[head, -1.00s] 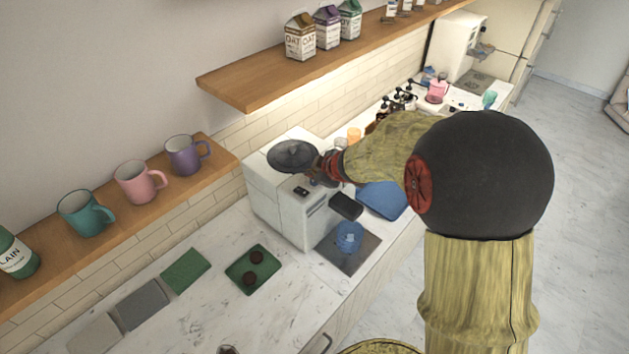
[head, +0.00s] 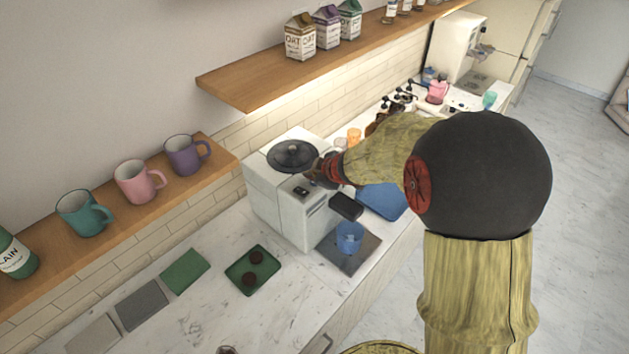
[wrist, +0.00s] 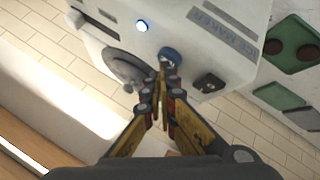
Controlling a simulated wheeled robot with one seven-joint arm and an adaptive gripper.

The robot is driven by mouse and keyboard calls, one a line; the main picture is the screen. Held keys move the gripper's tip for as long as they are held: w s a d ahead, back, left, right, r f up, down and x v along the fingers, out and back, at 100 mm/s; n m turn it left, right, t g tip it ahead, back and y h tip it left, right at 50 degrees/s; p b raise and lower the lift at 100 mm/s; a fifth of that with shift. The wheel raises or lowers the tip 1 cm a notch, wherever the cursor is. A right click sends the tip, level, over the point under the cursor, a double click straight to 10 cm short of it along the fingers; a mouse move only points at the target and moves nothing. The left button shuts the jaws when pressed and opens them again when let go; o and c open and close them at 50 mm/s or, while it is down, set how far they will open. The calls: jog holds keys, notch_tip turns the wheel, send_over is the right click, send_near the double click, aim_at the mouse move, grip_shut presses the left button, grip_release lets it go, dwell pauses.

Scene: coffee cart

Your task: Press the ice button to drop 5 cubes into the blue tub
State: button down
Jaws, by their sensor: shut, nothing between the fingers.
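The white ice maker (head: 285,215) stands on the counter with a dark round lid on top. In the wrist view its labelled panel (wrist: 205,35) shows a round blue button (wrist: 170,54), a lit lamp (wrist: 142,26) and a black switch (wrist: 209,83). My gripper (wrist: 164,66) is shut and empty, its fingertips at the edge of the blue button; I cannot tell whether they touch it. In the head view my gripper (head: 321,172) is by the machine's top and partly hidden. The blue tub (head: 349,238) stands upright below the black spout (head: 346,207); its contents are unclear.
A grey mat (head: 362,257) lies under the tub, with a blue tray (head: 383,200) behind it. A green tray (head: 240,281) with dark round pieces lies left of the machine. A wooden shelf (head: 240,82) with cartons hangs above.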

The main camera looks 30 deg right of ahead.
jog(key=shift+f, duration=0.3)
jog(key=shift+r, duration=0.15)
dwell(0.4)
jog(key=shift+r+p, duration=0.85)
jog(key=shift+p, duration=0.1)
notch_tip(320, 180, up, 5)
jog(key=p, duration=0.5)
jog(key=shift+r+p, duration=0.1)
jog(key=shift+p, duration=0.2)
dwell(1.4)
notch_tip(320, 180, up, 4)
jog(key=p, duration=0.7)
jog(key=shift+p, duration=0.3)
